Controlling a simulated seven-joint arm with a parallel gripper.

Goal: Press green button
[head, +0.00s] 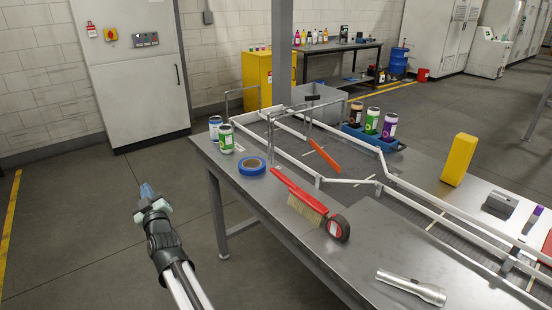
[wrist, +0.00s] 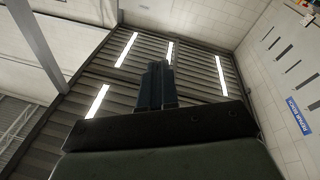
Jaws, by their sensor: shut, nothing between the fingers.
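My gripper (head: 146,189) is raised over the open floor to the left of the table in the head view, apart from everything. Its fingers are shut and empty; the wrist view shows them together (wrist: 156,84), pointing up toward the ceiling. No button is clearly recognisable as green. A small dark control panel (head: 145,40) sits on the tall white cabinet (head: 135,95), its buttons too small to tell by colour. A yellow-and-red switch (head: 111,34) is beside it. A white machine (head: 489,55) at the far right has a small greenish panel.
The metal table (head: 245,195) holds cans (head: 226,139), blue tape (head: 252,166), a red brush (head: 299,195), a flashlight (head: 411,287), a yellow block (head: 458,160) and conveyor rails. A grey post (head: 284,50) stands behind. The floor between gripper and cabinet is clear.

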